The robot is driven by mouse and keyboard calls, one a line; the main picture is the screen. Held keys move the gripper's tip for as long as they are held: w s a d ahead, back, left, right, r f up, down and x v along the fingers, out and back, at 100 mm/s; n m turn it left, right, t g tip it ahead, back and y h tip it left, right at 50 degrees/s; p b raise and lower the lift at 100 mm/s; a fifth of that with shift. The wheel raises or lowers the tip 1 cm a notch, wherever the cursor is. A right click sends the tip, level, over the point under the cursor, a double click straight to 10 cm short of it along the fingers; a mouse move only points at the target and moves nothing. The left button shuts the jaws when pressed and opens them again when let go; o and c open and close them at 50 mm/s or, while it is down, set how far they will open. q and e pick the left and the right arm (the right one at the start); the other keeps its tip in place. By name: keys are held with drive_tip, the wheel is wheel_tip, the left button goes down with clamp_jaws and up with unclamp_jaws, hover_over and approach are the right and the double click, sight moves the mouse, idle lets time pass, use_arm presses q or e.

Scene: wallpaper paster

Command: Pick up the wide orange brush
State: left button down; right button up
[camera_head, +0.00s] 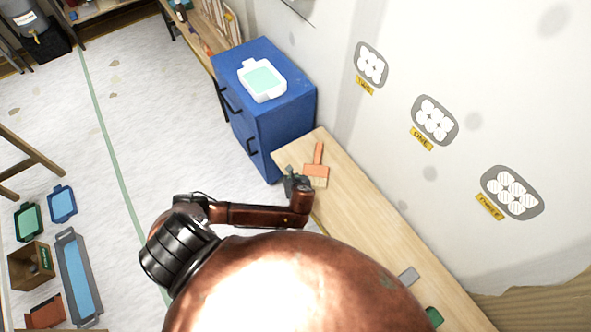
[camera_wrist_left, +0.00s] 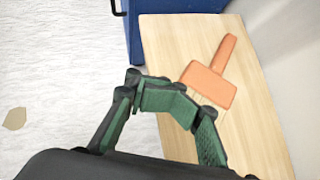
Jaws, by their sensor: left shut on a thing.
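I cannot tell whether the brush is clear of the bench. My right gripper is not in view.
The wooden bench (camera_head: 375,225) runs along the wall, with a grey flat piece (camera_head: 409,276) and a green item (camera_head: 434,317) farther down. A blue cabinet (camera_head: 290,125) with a white tray (camera_head: 262,79) stands at its end. Trays and boxes lie on the floor at left.

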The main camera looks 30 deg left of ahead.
use_arm(q)
drive_tip(key=shift+s+r, duration=0.15)
drive_tip(key=shift+s, duration=0.1)
drive_tip(key=c, duration=0.6)
unclamp_jaws()
drive_tip(key=shift+o, duration=0.2)
drive_tip(key=v, duration=1.2)
